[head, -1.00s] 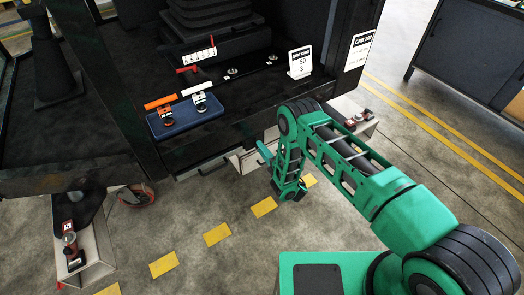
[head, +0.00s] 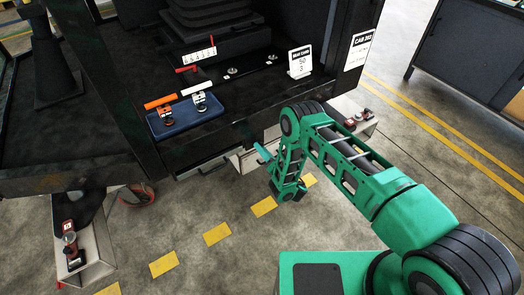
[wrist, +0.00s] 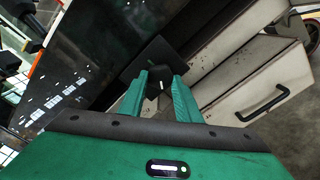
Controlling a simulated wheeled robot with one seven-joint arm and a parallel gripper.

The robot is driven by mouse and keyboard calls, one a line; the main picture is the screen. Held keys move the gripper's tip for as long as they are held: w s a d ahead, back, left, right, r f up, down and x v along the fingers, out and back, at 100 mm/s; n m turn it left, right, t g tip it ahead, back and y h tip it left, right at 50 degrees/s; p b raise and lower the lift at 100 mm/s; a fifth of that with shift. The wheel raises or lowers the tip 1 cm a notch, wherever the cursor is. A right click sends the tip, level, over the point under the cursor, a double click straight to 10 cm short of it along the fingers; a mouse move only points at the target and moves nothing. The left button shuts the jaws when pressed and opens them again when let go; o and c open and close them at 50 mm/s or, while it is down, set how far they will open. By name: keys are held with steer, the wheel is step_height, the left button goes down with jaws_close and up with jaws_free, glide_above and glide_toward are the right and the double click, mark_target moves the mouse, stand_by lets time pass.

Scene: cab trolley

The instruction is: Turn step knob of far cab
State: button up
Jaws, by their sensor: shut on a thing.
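The cab with the "CAB 202" sign (head: 361,44) stands ahead of me, with a pale step box (head: 246,158) under its edge. In the wrist view, a small dark knob (wrist: 157,87) with a white mark sits in front of a dark square plate (wrist: 150,60). My gripper (wrist: 160,98) has its two green fingers on either side of the knob and is shut on it. In the head view, my gripper (head: 264,153) is low beside the cab's lower edge. The knob is hidden there.
A "SEAT CARD" sign (head: 300,62) stands there. In the wrist view, a pale drawer with a black handle (wrist: 265,103) is close on the right.

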steer(key=shift+s+f, duration=0.15)
steer(key=shift+f, duration=0.05)
steer(key=o, duration=1)
steer(key=shift+c, duration=0.2)
steer(key=shift+o, duration=0.5)
steer(key=shift+r, duration=0.1)
steer(key=v, duration=1)
steer(key=shift+s+d, duration=0.2)
steer(key=shift+d, duration=0.05)
